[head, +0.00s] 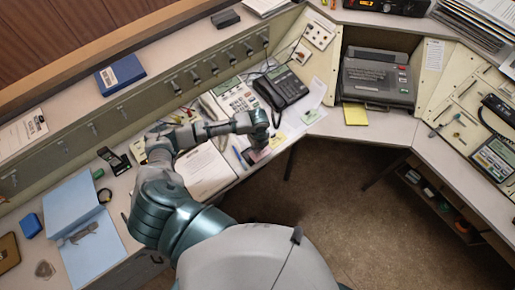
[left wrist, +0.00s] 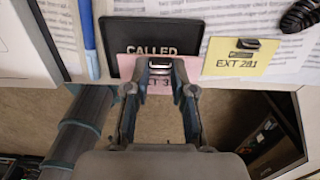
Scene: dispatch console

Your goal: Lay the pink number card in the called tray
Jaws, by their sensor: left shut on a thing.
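My left gripper (left wrist: 160,88) is shut on the pink number card (left wrist: 131,66), at a dark raised grip on it. The card's printing is partly hidden by the fingers. The black tray marked CALLED (left wrist: 127,31) lies at the desk's front edge. In the left wrist view the card overlaps the tray's near part; I cannot tell whether it touches the tray. In the head view my left gripper (head: 262,134) is low over the desk edge, with pink showing just beneath it. My right gripper is not in view.
A black desk phone (head: 282,88) stands behind. Open floor (head: 300,200) lies in front of the desk.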

